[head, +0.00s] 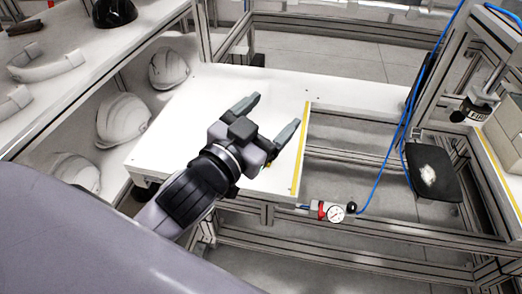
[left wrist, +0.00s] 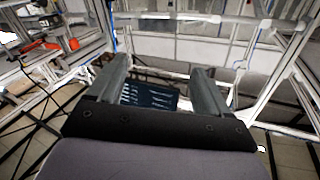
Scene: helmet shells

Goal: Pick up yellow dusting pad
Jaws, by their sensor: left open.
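I cannot make out a yellow dusting pad for certain in either view. A small patch of yellow and green shows beside my left gripper's body in the head view, too small and too covered to identify. My left gripper (head: 271,117) is open over the white tabletop (head: 190,120), with nothing seen between its fingers there. In the left wrist view its two fingers (left wrist: 160,76) stand wide apart. A dark blue item with pale marks (left wrist: 148,96) shows beyond and between them. My right gripper is in neither view.
A yellow strip (head: 301,150) runs along the tabletop's right edge. White helmet shells (head: 122,120) sit on a shelf at the left. A pressure gauge (head: 336,213), a blue hose (head: 392,150) and a black plate with a white patch (head: 432,172) are to the right, among metal frames.

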